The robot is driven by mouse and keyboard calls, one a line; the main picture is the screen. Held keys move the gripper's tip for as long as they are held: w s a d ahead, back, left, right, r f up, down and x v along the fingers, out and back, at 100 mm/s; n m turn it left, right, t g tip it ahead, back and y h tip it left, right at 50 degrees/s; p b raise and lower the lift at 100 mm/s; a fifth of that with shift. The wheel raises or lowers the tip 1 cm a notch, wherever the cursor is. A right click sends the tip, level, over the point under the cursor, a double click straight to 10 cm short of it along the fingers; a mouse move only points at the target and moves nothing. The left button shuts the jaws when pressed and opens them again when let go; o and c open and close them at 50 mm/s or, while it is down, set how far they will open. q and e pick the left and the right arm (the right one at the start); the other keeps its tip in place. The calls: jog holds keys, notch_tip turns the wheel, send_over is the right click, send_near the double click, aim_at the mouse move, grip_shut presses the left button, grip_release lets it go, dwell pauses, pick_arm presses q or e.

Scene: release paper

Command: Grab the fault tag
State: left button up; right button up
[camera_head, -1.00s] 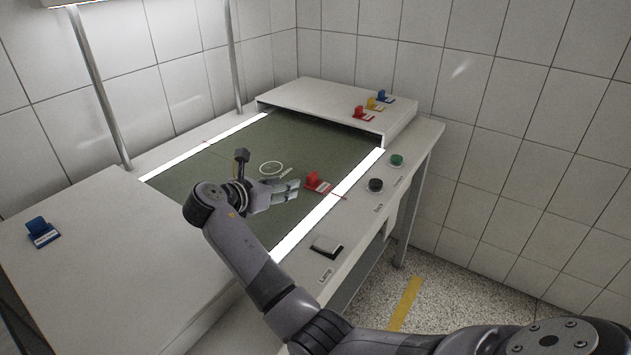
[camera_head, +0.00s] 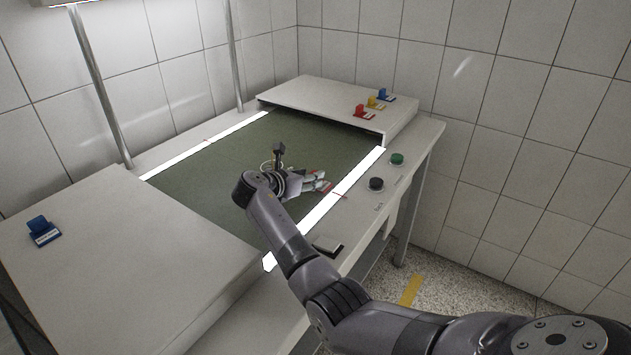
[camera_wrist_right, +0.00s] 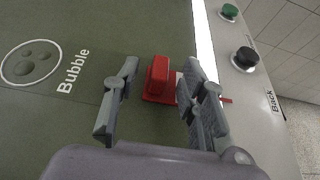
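A red tag (camera_wrist_right: 158,80) with a raised block on a flat base lies on the green surface. In the right wrist view it sits between the two fingers of my right gripper (camera_wrist_right: 163,68), which is open, with the right finger covering part of its pale label. In the head view my right gripper (camera_head: 318,181) is low over the green surface by the bright strip and hides most of this tag. I cannot read any tag's wording, so I cannot tell which is the fault tag. My left gripper is not in view.
Red (camera_head: 361,110), yellow (camera_head: 373,101) and blue (camera_head: 384,94) tags stand on the raised back cover (camera_head: 320,93). Another blue tag (camera_head: 42,230) is on the left cover. Green (camera_head: 397,159) and black (camera_head: 376,184) buttons and a rocker switch (camera_head: 328,248) line the right edge.

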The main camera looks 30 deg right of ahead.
jog(key=shift+c, duration=0.4)
grip_shut()
jog(key=shift+r, duration=0.15)
